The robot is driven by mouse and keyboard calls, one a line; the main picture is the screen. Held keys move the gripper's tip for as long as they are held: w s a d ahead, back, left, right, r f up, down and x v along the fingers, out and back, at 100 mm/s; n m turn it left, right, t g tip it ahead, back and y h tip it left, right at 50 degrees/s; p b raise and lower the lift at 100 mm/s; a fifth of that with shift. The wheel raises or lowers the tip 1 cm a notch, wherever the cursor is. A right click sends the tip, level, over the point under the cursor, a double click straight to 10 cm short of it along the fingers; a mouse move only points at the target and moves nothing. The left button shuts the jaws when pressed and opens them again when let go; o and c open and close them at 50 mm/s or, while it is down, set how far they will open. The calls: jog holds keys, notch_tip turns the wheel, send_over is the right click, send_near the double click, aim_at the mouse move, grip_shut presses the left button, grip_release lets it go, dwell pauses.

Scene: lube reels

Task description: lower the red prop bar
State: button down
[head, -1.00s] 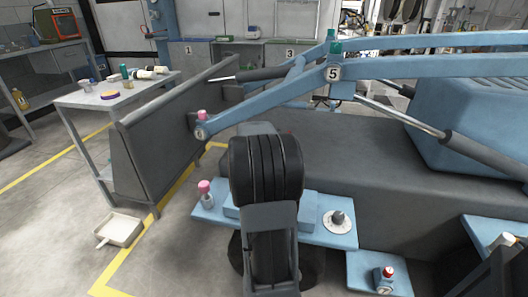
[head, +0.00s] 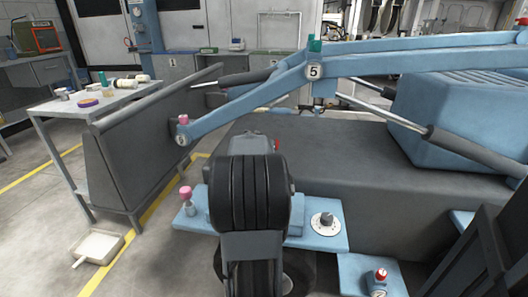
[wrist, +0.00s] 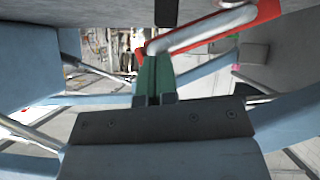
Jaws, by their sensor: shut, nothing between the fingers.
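The red prop bar (wrist: 268,12) runs across the top of the wrist view, with a rounded light-grey bar (wrist: 205,28) along it. My gripper (wrist: 154,58) shows in the wrist view as two green fingers closed together in front of a dark bolted palm. The fingers are empty. Their tips appear close to the lower left end of the grey bar; I cannot tell whether they touch. In the head view my dark arm stands at bottom centre and my gripper is not distinguishable. A small red patch beside the arm there is too small to identify.
A blue lift arm marked 5 (head: 390,62) crosses above a grey deck (head: 350,150). A blue housing (head: 450,110) stands at right. A dark panel (head: 150,145) and a side table (head: 85,105) are at left. A white tray (head: 98,246) lies on open floor.

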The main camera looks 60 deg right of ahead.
jog(key=shift+f, duration=0.1)
jog(key=w+d+r+p+v, duration=0.1)
jog(key=r+p+v, duration=0.1)
jog(key=v, duration=1.1)
jog(key=shift+d+p, duration=0.15)
jog(key=shift+p, duration=0.75)
jog(key=shift+w+r, duration=0.1)
jog(key=shift+r, duration=0.1)
jog(key=w+a+r+n+t+y+p, duration=0.1)
jog(key=a+r+n+y+p, duration=0.2)
jog(key=a+r+p, duration=0.45)
jog(key=a+r+n+y+p, duration=0.2)
jog(key=a+r+n+p, duration=0.15)
jog(key=a+p, duration=0.65)
jog(key=w+a+r+n+t+y+p, duration=0.1)
jog(key=a+r+n+y+p, duration=0.15)
jog(key=a+r+p, duration=0.65)
jog(key=s+a+r+n+g+y+p, duration=0.1)
jog(key=s+a+n+y+p, duration=0.2)
jog(key=a, duration=0.9)
jog(key=s+p, duration=0.1)
jog(key=p, duration=0.2)
jog(key=shift+s, duration=0.25)
jog(key=shift+r, duration=0.1)
